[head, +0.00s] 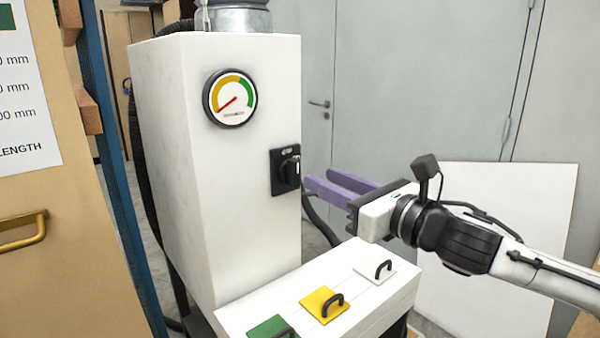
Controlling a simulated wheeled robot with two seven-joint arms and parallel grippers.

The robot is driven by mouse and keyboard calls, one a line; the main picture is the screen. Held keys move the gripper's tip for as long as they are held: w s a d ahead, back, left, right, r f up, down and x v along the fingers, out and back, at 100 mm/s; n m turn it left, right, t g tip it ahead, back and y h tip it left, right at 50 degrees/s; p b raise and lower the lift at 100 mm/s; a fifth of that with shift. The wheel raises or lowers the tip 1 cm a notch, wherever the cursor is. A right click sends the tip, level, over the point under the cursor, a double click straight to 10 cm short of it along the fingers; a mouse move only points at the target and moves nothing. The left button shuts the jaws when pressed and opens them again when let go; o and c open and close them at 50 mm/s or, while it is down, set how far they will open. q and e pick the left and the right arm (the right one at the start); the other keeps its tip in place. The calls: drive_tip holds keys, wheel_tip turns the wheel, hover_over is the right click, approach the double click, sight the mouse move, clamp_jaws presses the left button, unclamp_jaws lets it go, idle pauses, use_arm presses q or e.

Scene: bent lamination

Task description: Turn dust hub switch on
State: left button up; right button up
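The dust hub (215,190) is a tall white cabinet in the head view with a round gauge (230,98) whose red needle points to the lower left. Its switch (285,171) is a black plate with a black rotary knob, low on the right of the front face. The knob's handle looks roughly upright. My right gripper (328,186) comes in from the right, with two purple fingers pointing left at the switch. The fingers are apart with nothing visible between them. Their tips are just right of the knob; I cannot tell whether they touch it. My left gripper is not in view.
A low white box in front holds green (270,327), yellow (324,303) and white (376,270) plates with black handles. A metal duct (238,18) tops the cabinet. A wooden panel (60,230) stands at left, a white board (500,250) behind my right arm.

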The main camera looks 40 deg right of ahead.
sight(298, 168)
drive_tip(key=w, duration=0.4)
drive_tip(key=shift+a+r, duration=0.1)
drive_tip(key=shift+w, duration=0.6)
drive_tip(key=shift+w+r, duration=0.1)
drive_tip(key=shift+w, duration=0.15)
drive_tip(key=shift+w+p, duration=0.5)
drive_tip(key=shift+w, duration=0.1)
drive_tip(key=shift+w+a+f, duration=0.2)
drive_tip(key=shift+w+f, duration=0.05)
drive_tip(key=shift+w, duration=0.25)
clamp_jaws()
